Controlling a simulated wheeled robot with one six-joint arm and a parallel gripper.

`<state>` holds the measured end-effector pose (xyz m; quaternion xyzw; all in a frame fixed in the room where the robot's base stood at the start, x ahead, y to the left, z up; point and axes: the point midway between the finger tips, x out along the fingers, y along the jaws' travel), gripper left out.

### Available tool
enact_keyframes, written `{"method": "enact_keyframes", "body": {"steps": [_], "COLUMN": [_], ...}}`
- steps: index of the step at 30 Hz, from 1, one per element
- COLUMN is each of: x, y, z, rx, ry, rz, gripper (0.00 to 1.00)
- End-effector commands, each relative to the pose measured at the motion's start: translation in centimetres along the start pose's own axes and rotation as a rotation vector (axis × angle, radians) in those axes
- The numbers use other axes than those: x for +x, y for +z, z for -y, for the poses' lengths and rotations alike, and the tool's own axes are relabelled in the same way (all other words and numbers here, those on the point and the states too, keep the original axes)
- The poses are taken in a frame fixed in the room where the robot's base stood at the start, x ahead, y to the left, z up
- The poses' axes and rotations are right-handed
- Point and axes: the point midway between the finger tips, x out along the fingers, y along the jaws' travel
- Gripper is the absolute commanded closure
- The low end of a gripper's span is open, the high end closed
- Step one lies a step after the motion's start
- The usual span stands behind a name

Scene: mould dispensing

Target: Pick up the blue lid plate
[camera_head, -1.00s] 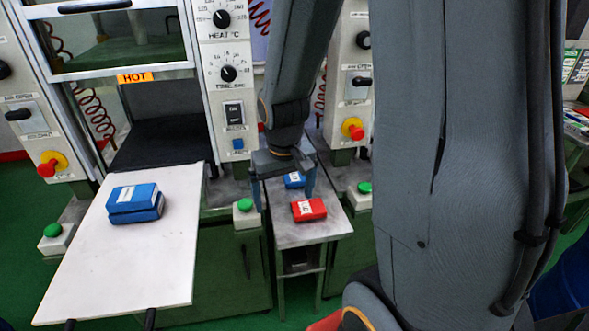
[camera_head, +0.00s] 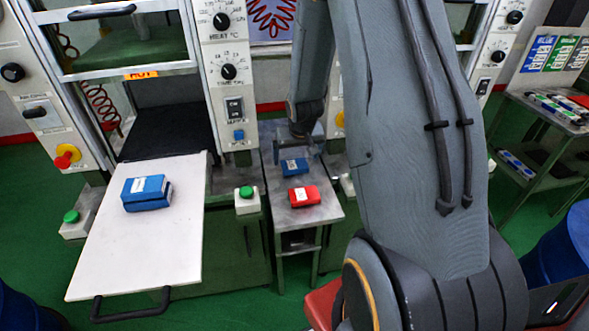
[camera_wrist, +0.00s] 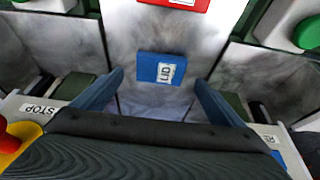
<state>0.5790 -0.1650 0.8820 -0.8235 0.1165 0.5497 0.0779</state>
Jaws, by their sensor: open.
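The blue lid plate (camera_head: 294,167) lies flat on the narrow metal table between the presses. In the wrist view the lid plate (camera_wrist: 162,69) has a white "LID" label and lies ahead of and between my two fingers. My gripper (camera_wrist: 160,82) is open and empty, its fingers spread wider than the plate, with no visible contact. In the head view my gripper (camera_head: 300,147) is just behind the plate, partly hidden by my arm.
A red block (camera_head: 304,196) lies in front of the plate on the same metal table (camera_head: 300,218). A blue mould (camera_head: 147,193) sits on the white pull-out board (camera_head: 135,245) at left. Green-button boxes (camera_head: 247,201) flank the table. A shelf stands at right.

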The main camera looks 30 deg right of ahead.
Motion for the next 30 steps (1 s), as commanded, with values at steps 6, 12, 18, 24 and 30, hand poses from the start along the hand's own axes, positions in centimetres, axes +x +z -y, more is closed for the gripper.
{"method": "enact_keyframes", "body": {"steps": [6,12,18,24,30], "x": [3.4,4.4,4.3,4.3,4.3], "y": [0.1,0.0,0.0,0.1,0.0], "z": [0.0,0.0,0.1,0.1,0.1], "rx": [-0.001,0.000,-0.001,-0.001,-0.001], "ry": [0.000,0.000,-0.001,-0.001,-0.001], "rz": [0.001,0.000,0.000,0.000,-0.001], "gripper": [0.08,0.08,0.09,0.43,0.60]}}
